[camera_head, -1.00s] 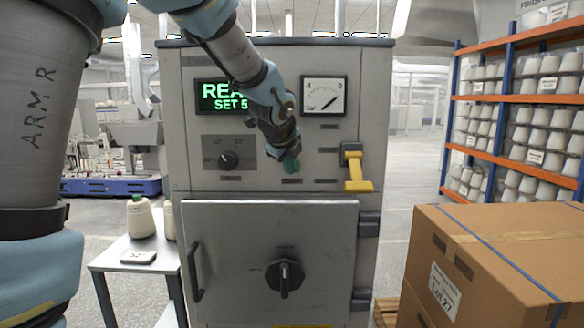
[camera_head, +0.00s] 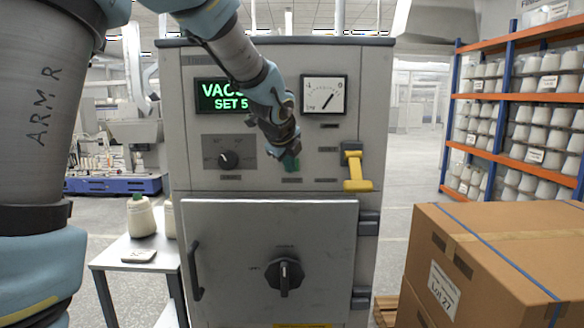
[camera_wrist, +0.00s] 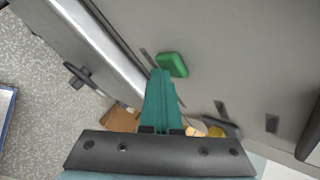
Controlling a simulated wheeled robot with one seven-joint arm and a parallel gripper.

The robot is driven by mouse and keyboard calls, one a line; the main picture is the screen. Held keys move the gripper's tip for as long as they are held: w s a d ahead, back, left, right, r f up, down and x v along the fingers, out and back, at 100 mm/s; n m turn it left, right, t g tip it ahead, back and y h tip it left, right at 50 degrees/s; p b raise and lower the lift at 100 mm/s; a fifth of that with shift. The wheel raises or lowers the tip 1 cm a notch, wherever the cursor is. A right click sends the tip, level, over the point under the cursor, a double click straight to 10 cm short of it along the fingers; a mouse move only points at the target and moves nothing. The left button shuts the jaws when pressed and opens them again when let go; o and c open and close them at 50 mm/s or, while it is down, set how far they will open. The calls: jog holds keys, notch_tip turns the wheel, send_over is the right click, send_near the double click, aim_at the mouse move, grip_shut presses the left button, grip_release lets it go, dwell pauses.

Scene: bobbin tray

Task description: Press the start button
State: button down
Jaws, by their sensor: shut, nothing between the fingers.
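The start button is a green square button (camera_wrist: 172,65) on the grey machine front, seen in the wrist view just beyond my fingertips. My gripper (camera_wrist: 162,74) is shut and empty, its teal fingers together with the tips at the button's lower left edge; I cannot tell whether they touch it. In the head view my gripper (camera_head: 290,166) is in front of the panel and hides the button. The machine's green display (camera_head: 226,96) reads "VAC..." and "SET 5", partly covered by my arm. The gauge (camera_head: 324,95) has its needle pointing up and right.
Cardboard boxes (camera_head: 480,250) stand at the right. A small table (camera_head: 118,258) stands at the left.

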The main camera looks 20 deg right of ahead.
jog(key=shift+s+a, duration=0.35)
jog(key=shift+s, duration=0.35)
jog(key=shift+s+b, duration=0.1)
jog(key=shift+b, duration=0.25)
jog(key=s, duration=0.1)
jog(key=s+a+b, duration=0.1)
jog(key=s, duration=0.1)
jog(key=s+a, duration=0.1)
jog(key=shift+s+b, duration=0.15)
jog(key=shift+b, duration=0.2)
jog(key=a+f+n+g+y, duration=0.1)
jog(key=a+f+n, duration=0.35)
jog(key=a, duration=0.25)
jog(key=a+f+n+y, duration=0.2)
jog(key=a+f+n, duration=0.1)
jog(key=a+n, duration=0.3)
jog(key=a+f+n+g+y, duration=0.1)
jog(key=a+f+n, duration=0.3)
jog(key=a, duration=0.4)
jog(key=s+a+f+n+g, duration=0.1)
jog(key=s+a+f+n, duration=0.3)
jog(key=a+n, duration=0.3)
jog(key=s+a+f+n+g+y, duration=0.1)
jog(key=s+a+f+n+g, duration=0.1)
jog(key=s+a+f+n, duration=0.2)
jog(key=s+a+n, duration=0.1)
jog(key=a+n, duration=0.2)
jog(key=n, duration=0.1)
jog(key=shift+a+g, duration=0.2)
jog(key=shift+g, duration=0.1)
